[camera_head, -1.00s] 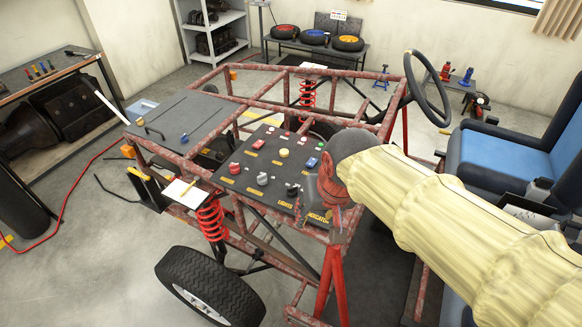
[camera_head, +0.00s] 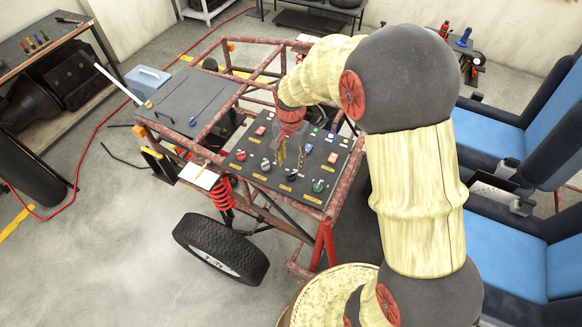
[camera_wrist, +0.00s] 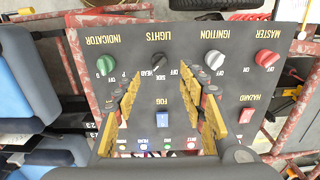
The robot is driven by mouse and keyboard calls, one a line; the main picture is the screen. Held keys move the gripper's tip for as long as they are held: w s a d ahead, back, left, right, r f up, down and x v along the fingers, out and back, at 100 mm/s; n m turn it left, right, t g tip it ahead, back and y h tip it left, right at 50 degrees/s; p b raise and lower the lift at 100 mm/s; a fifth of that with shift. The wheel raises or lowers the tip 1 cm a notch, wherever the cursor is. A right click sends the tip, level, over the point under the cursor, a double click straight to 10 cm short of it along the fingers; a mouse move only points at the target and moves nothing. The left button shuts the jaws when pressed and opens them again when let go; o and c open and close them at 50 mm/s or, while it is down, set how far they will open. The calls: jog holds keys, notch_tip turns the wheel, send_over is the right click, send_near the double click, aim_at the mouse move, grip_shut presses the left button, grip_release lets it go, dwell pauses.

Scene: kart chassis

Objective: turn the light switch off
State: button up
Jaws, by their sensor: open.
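The lights switch is a black rotary knob (camera_wrist: 158,72) under the yellow LIGHTS label, with OFF, SIDE and HEAD marks around it; its pointer setting is too small to tell. It also shows in the head view as a dark knob (camera_head: 292,174) on the black control panel (camera_head: 225,167). My gripper (camera_wrist: 160,88) is open and empty, pointing down at the panel. In the wrist view its yellow-padded fingers lie either side of the lights knob's column, with the knob just past the tips. In the head view my gripper (camera_head: 290,163) is over the panel, close to that knob.
Beside the lights knob are a green indicator knob (camera_wrist: 105,65) and a grey ignition knob (camera_wrist: 213,60), then a red master knob (camera_wrist: 266,58). A blue fog switch (camera_wrist: 165,118) lies between the fingers. Red frame tubes (camera_head: 345,180) and blue seats (camera_head: 500,250) border the panel.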

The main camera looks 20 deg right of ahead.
aim_at(291, 174)
notch_tip(291, 174, down, 7)
jog(key=shift+f, duration=0.15)
jog(key=shift+c, duration=0.3)
grip_shut()
dwell(0.5)
